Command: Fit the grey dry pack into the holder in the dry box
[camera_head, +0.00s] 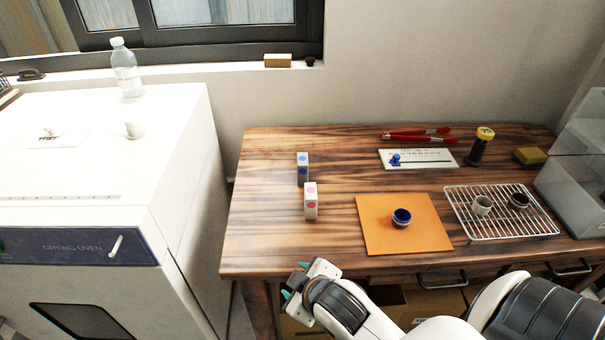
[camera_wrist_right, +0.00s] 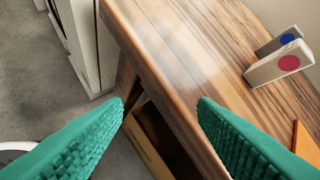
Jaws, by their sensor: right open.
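My right gripper (camera_head: 293,285) is off the table's front left edge. In the right wrist view its green fingers (camera_wrist_right: 160,103) are wide apart with nothing between them. My left gripper is not in view.
Two white blocks with blue dots (camera_head: 303,168) and pink dots (camera_head: 310,201) stand on the table. The drying oven (camera_head: 75,245) stands left.

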